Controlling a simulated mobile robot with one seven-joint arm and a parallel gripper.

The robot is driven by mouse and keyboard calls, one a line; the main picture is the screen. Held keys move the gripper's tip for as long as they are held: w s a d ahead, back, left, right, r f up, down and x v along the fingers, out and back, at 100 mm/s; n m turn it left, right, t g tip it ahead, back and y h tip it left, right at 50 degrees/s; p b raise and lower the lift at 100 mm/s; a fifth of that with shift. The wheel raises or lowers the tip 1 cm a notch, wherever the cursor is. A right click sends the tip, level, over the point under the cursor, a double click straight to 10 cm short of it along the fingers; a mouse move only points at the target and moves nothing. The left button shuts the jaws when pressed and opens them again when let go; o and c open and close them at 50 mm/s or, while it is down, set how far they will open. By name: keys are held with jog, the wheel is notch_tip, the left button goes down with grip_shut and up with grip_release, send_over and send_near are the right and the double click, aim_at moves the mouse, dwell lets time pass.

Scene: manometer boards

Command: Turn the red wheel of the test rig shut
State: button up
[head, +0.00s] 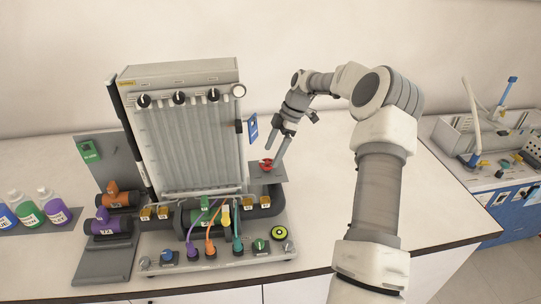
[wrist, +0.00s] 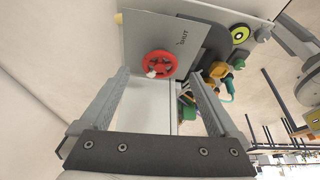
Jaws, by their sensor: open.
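The red wheel (head: 266,164) sits on a grey plate at the right side of the test rig (head: 195,135). In the wrist view the red wheel (wrist: 158,65) shows its spokes and a pale knob at its left rim. The plate (wrist: 200,22) carries the word "SHUT" beside the wheel. My gripper (head: 281,150) reaches down from the upper right to the wheel. In the wrist view my gripper (wrist: 160,90) is open, with one finger on each side of the picture and the wheel beyond and between the tips. I see no contact with the wheel.
Several bottles (head: 55,208) stand at far left. The bench right of the rig (head: 320,200) is clear. A second bench with equipment (head: 490,150) stands at right.

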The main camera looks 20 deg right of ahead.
aim_at(267, 167)
jog(key=shift+x, duration=1.3)
jog(key=c, duration=1.4)
jog(key=shift+o, duration=0.2)
jog(key=shift+f, duration=0.1)
